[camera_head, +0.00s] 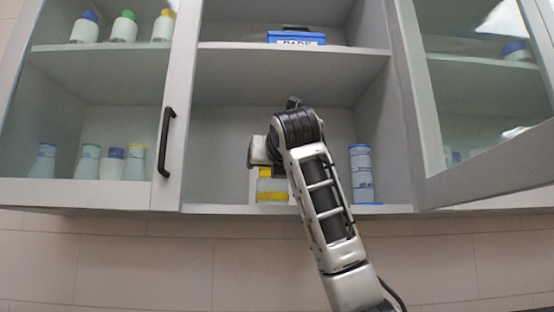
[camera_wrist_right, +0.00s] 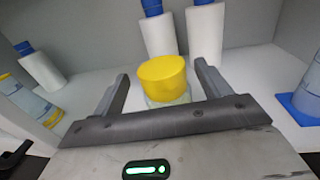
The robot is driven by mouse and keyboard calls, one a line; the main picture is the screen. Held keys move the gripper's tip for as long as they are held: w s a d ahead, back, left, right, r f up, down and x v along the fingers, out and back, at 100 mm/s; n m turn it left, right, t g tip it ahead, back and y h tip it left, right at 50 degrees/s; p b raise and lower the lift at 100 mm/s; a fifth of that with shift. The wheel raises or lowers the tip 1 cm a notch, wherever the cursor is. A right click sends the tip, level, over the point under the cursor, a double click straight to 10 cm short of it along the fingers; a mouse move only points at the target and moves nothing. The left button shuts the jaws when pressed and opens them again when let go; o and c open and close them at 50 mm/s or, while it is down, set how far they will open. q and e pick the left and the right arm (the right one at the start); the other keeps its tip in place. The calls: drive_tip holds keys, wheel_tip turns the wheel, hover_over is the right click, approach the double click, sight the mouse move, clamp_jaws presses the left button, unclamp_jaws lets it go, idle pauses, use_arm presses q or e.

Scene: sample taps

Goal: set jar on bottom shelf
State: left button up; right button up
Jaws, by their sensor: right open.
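The jar (camera_head: 272,188) has a yellow lid and a pale body with a yellow band. It appears upright at the bottom shelf (camera_head: 225,209) of the open middle bay, partly covered by my right arm. In the right wrist view the jar's yellow lid (camera_wrist_right: 163,78) is between the two fingers of my right gripper (camera_wrist_right: 163,72). The fingers are apart, with gaps visible on both sides of the lid. In the head view my right gripper (camera_head: 262,150) is just above the jar, mostly hidden by its wrist. My left gripper is not in view.
A blue-and-white cylinder (camera_head: 361,173) stands right of my arm, on a blue mat (camera_wrist_right: 298,108). White bottles with blue caps (camera_wrist_right: 205,35) stand behind the jar. A blue box (camera_head: 296,37) is on the upper shelf. The right glass door (camera_head: 480,178) stands open; the left door (camera_head: 172,110) holds bottles behind it.

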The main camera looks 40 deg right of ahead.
use_arm(q)
drive_tip(key=b, duration=0.1)
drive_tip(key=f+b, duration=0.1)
drive_tip(key=b, duration=0.1)
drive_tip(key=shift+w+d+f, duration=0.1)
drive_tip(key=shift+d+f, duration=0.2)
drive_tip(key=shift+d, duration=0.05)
use_arm(e)
drive_tip(key=v, duration=1.2)
drive_tip(key=shift+f, duration=0.1)
